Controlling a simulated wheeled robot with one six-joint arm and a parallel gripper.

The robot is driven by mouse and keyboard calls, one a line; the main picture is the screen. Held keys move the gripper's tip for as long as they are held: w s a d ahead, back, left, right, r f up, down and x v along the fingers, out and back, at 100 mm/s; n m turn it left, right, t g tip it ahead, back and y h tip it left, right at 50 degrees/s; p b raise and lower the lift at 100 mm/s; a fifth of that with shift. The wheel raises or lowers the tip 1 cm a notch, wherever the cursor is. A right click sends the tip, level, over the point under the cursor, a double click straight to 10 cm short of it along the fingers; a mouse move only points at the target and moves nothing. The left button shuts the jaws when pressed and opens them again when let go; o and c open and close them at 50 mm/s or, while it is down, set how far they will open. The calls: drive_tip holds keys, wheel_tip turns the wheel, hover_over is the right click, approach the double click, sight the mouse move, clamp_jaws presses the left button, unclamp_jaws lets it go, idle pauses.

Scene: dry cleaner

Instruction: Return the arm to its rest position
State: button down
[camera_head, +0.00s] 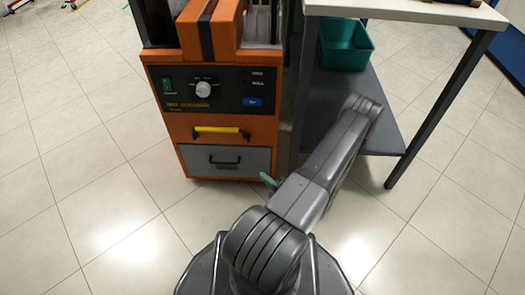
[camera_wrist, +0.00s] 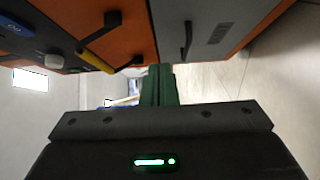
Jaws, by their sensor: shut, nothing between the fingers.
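My arm rises from my base at the bottom of the head view and reaches up and to the right, in front of the table. My gripper (camera_head: 268,180) shows there only as a small green tip at the left side of the arm, in front of the orange machine's lower part. In the wrist view the green fingers (camera_wrist: 158,86) are together and hold nothing. They point toward the space beside the machine's front. Much of the gripper is hidden behind the arm in the head view.
An orange machine (camera_head: 178,133) with a yellow handle (camera_head: 221,130) and a grey drawer (camera_head: 226,167) stands ahead. A white-topped table (camera_head: 410,9) with dark legs is at right; a teal bin (camera_head: 346,47) sits on its lower shelf. Tiled floor is open at left and far right.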

idle(0.3)
drive_tip(key=b, duration=0.3)
approach(243, 149)
drive_tip(key=a, duration=0.4)
drive_tip(key=w, duration=0.3)
drive_tip(key=shift+w+a+r, duration=0.1)
drive_tip(key=shift+a, duration=0.1)
drive_tip(key=shift+w, duration=0.55)
